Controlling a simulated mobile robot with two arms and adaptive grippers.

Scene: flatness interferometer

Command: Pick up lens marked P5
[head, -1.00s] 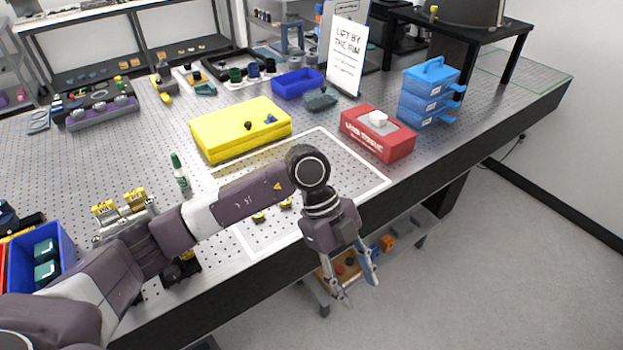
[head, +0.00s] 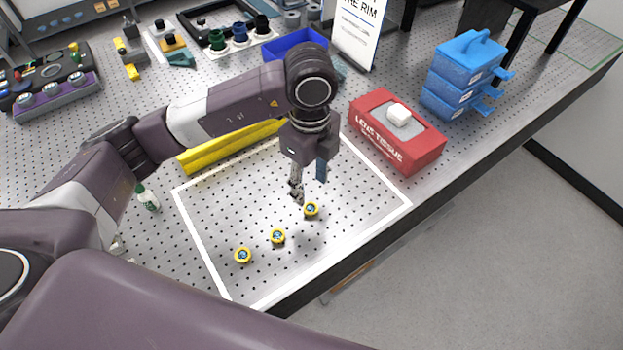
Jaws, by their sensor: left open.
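The near left lens (head: 242,256), the middle lens (head: 278,236) and the far right lens (head: 311,209) show no readable marks, so I cannot tell which is P5. My left gripper (head: 309,190) points down just above and behind the far right lens. It is open and empty, and apart from the lens as far as I can see. My right gripper is not in view.
A red lens tissue box (head: 398,134) stands right of the outlined area, with blue stacked drawers (head: 462,78) behind it. The outlined area is otherwise clear.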

